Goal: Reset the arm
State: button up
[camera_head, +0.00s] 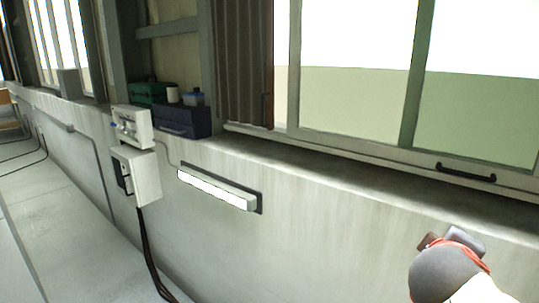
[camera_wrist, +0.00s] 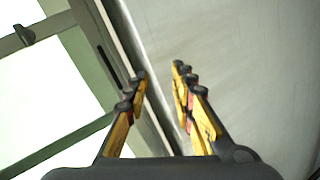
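My gripper (camera_wrist: 159,71) shows in the wrist view with its two yellow and black fingers apart. It is open, and nothing is between the fingers. Beyond the fingertips are the pale wall surface and the edge of a window frame. In the head view, a grey rounded part of my arm with a red ring shows at the lower right, in front of the wall below the sill. The fingers cannot be made out in the head view.
A concrete sill (camera_head: 330,172) runs below the sliding window (camera_head: 350,110). A dark blue box (camera_head: 183,121) and a green box (camera_head: 148,92) stand on it. A switch box (camera_head: 145,178) with hanging cables and a lit white lamp (camera_head: 215,190) are on the wall. Floor (camera_head: 60,225) at left looks clear.

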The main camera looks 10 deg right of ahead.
jog(key=s+a+f+m+g+y, duration=0.15)
jog(key=a+f+m+y, duration=0.25)
jog(key=a+f, duration=0.6)
jog(key=s+a+f+y, duration=0.1)
jog(key=a+f+y, duration=0.2)
jog(key=a, duration=0.5)
jog(key=s+a+f+y, duration=0.1)
jog(key=a+f+y, duration=0.2)
jog(key=a+f, duration=0.2)
jog(key=shift+s+a+f+y, duration=0.2)
jog(key=shift+s+a+y, duration=0.2)
jog(key=shift+a, duration=1.45)
jog(key=shift+g, duration=0.25)
